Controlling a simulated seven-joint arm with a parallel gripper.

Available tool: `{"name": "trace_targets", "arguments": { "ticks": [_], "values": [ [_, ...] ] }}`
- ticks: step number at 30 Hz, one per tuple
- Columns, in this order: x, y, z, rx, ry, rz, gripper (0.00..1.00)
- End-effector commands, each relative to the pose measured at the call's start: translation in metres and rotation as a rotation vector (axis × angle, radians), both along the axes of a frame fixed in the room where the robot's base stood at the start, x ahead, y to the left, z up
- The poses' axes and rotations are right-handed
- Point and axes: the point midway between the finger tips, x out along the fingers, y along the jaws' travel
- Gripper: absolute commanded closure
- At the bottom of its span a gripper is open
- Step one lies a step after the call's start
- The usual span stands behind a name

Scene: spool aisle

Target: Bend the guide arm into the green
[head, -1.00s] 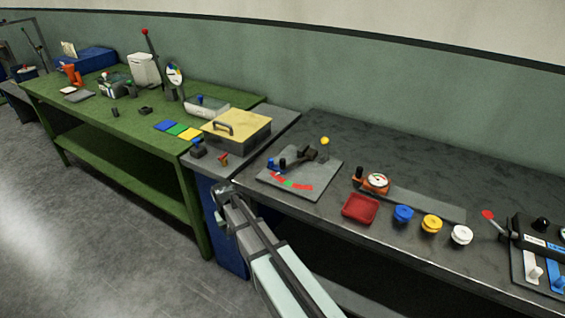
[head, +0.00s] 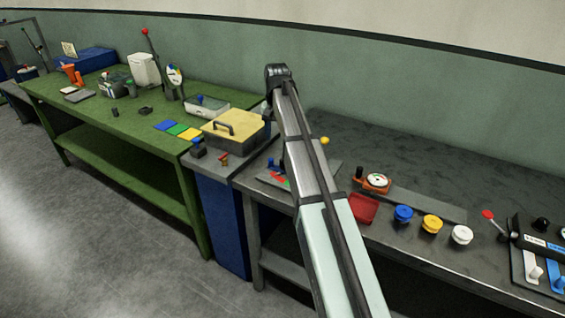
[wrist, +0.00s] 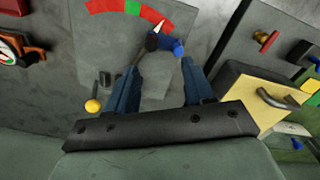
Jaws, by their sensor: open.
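The guide arm (wrist: 152,42) is a dark lever on a grey plate (wrist: 88,48), with a blue knob (wrist: 178,47) beside its end. Its white pointer (wrist: 160,29) lies at the red end of the arc scale, on the right in the wrist view, away from the green patch (wrist: 132,7). My gripper (wrist: 163,66) is open, its two blue fingers apart over the plate, with the knob and lever end just beyond the fingertips. I cannot tell its height above them. In the head view my arm hides most of the plate; a blue knob (head: 271,163) shows at its left.
A yellow ball (head: 325,140) stands behind the plate. A yellow-lidded box (head: 235,132) is to the left. An orange gauge (head: 376,182), a red tray (head: 363,208) and blue, yellow and white spools (head: 432,223) stand to the right. The dark bench's back right is clear.

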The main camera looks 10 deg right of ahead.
Motion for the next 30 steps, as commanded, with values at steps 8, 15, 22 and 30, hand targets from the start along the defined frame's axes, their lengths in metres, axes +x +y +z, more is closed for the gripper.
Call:
{"name": "trace_targets", "arguments": {
  "ticks": [8, 15, 22, 30],
  "values": [
    [-0.003, -0.019, 0.006, 0.008, 0.014, -0.034, 0.48],
    [-0.003, -0.018, -0.03, 0.007, 0.015, -0.033, 0.48],
    [-0.003, -0.018, -0.07, 0.008, 0.015, -0.032, 0.48],
    [-0.003, -0.017, -0.109, 0.008, 0.014, -0.032, 0.48]
  ]
}}
